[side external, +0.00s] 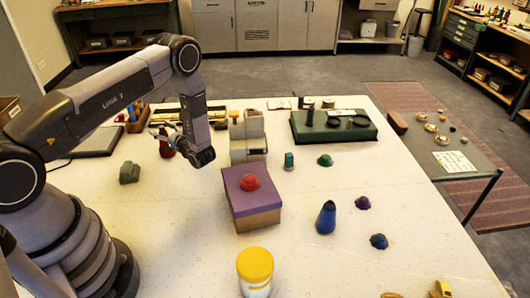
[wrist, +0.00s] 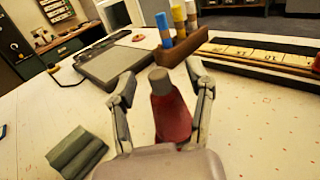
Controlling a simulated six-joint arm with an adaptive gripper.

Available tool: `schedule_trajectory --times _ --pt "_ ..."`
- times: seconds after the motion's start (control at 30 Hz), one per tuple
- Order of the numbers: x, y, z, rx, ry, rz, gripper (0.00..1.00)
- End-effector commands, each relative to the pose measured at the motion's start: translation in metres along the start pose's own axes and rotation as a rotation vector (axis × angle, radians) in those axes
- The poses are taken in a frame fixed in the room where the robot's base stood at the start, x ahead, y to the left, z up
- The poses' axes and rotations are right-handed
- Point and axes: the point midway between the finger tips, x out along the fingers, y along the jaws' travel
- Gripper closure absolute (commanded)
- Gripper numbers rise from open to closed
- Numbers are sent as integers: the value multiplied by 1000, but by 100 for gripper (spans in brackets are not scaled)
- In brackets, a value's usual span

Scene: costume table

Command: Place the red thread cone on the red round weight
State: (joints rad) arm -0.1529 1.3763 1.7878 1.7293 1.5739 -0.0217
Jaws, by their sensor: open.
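The red thread cone (wrist: 171,115) stands upright between the two fingers of my gripper (wrist: 164,88) in the wrist view, its grey top showing. My gripper is open, one finger on each side of the cone, with gaps visible. In the side view the cone (side external: 166,149) is small and partly hidden by my gripper (side external: 163,131) at the left rear of the table. The red round weight (side external: 249,183) is a low red dome on a purple-topped box (side external: 243,197), right of and nearer the camera than the cone. It is not in the wrist view.
A grey-green block (side external: 129,173) lies left of the cone. A holder (wrist: 184,47) with upright markers and a dark flat tablet (wrist: 117,66) are behind it. A beige machine (side external: 247,137) stands behind the box. A dark blue cone (side external: 326,217) and yellow-lidded jar (side external: 255,270) stand nearer.

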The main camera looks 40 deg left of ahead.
Motion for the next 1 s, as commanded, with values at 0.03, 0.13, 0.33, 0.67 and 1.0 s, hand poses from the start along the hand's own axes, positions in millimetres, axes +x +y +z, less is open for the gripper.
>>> schedule_trajectory --times 0.03,0.13,0.33,0.67,1.0 --pt "0 0 0 0 0 0 47" --pt "0 0 0 0 0 0 47" --pt "-12 -1 0 0 0 -4 47" --pt "-30 0 46 -4 -1 0 47" --pt "-31 6 100 -71 26 68 47"
